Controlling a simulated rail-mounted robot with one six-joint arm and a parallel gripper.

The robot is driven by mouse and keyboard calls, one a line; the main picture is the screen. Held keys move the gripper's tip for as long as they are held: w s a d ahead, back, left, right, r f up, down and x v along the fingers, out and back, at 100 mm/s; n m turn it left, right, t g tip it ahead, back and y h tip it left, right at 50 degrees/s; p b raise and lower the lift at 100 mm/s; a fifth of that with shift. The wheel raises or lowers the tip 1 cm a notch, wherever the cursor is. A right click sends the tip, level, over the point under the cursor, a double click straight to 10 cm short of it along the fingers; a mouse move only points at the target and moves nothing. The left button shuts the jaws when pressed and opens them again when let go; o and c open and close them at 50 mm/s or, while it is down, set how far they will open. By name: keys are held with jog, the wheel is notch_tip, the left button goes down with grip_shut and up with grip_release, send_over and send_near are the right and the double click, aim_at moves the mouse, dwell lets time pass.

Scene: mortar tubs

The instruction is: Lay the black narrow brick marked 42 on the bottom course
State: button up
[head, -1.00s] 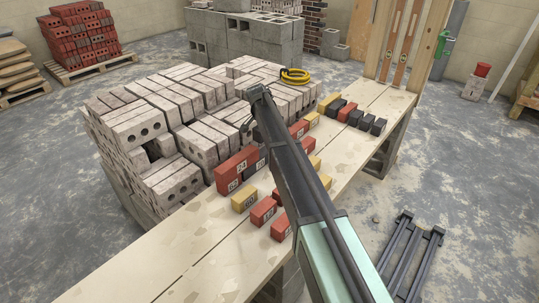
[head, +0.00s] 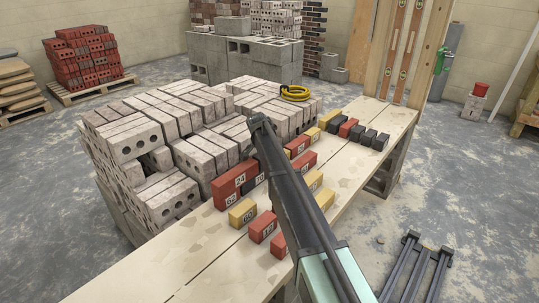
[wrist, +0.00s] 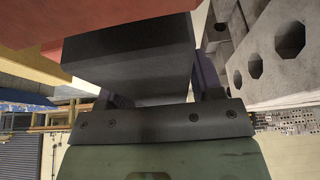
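In the wrist view a black brick (wrist: 130,62) sits between the two fingers of my gripper (wrist: 158,82), which look closed on its sides. No number shows on it. A large red surface (wrist: 50,25), likely a brick, is close beside it at the upper left. In the head view my arm hides my gripper's fingers and the held brick.
Stacked pale cored bricks (head: 180,125) stand left of the bench and loom close in the wrist view (wrist: 270,50). Yellow (head: 243,213), red (head: 263,227) and black bricks (head: 375,138) lie loose along the bench. The bench's near left end is clear.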

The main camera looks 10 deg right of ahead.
jog(key=shift+o, duration=0.8)
jog(key=shift+r+p, duration=0.35)
jog(key=p+v, duration=1.1)
jog(key=v, duration=0.1)
jog(key=s+d+f+n+g+y, duration=0.1)
jog(key=s+n, duration=0.4)
jog(key=s, duration=1.6)
jog(key=s+d+n+g+y, duration=0.1)
jog(key=s+n, duration=0.4)
jog(key=s, duration=1.6)
jog(key=shift+d+f+g+y, duration=0.35)
jog(key=shift+d+g+y, duration=0.05)
jog(key=shift+d+y, duration=0.35)
